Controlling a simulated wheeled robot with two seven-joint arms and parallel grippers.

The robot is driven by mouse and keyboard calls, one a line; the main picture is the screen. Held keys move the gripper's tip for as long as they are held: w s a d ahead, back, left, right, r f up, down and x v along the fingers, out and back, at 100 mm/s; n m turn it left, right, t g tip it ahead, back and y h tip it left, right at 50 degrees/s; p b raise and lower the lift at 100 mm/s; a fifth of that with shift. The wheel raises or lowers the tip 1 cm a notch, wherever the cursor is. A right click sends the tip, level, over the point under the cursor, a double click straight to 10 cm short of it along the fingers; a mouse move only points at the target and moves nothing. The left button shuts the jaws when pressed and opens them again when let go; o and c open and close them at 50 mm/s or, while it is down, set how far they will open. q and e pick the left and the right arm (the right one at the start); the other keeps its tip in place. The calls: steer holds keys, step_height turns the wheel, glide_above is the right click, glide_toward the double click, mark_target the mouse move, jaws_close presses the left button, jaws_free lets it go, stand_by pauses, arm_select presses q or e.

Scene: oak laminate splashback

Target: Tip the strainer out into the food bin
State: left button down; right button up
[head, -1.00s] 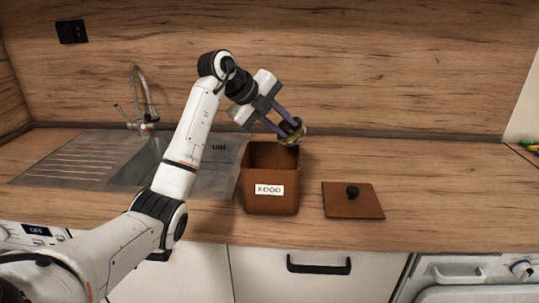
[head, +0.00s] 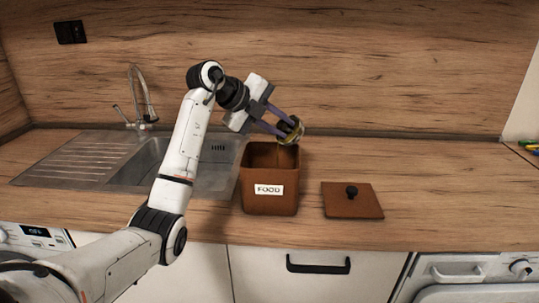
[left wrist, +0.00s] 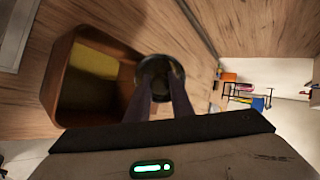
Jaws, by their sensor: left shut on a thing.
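My left gripper (head: 287,127) is shut on the small round strainer (head: 294,133), a dark-rimmed piece with a yellowish tone. It holds the strainer tilted, just above the back right part of the open brown food bin (head: 270,203), which has a white FOOD label. In the left wrist view, the strainer (left wrist: 161,66) is at the fingertips, beside the bin opening (left wrist: 55,85). A yellow patch (left wrist: 95,61) shows inside the bin; I cannot tell what it is. The strainer's contents cannot be made out. My right gripper is not in view.
The brown lid (head: 352,205) with a black knob lies flat on the counter right of the bin. A steel sink (head: 145,165) with a tap (head: 145,100) is at the left. The counter (head: 440,190) right of the lid is clear.

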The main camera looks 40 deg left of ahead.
arm_select(q)
steer(key=shift+s+a+t+h, duration=0.15)
steer(key=shift+s+t+h, duration=0.1)
steer(key=shift+t, duration=0.35)
steer(key=shift+s+a+t+h, duration=0.1)
steer(key=shift+s+t+h, duration=0.15)
steer(key=shift+t, duration=0.35)
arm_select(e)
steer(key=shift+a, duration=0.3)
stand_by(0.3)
arm_select(q)
steer(key=shift+s+a+f+t+b, duration=0.1)
steer(key=shift+s+t+b, duration=0.05)
steer(key=shift+t+b, duration=0.2)
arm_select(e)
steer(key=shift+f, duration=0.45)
arm_select(q)
steer(key=t+b, duration=0.1)
steer(key=b, duration=0.2)
steer(key=s+h+b, duration=0.1)
steer(key=b, duration=0.3)
steer(key=shift+s+a+f+t, duration=0.15)
steer(key=shift+s+a+t, duration=0.05)
steer(key=shift+a+t, duration=0.15)
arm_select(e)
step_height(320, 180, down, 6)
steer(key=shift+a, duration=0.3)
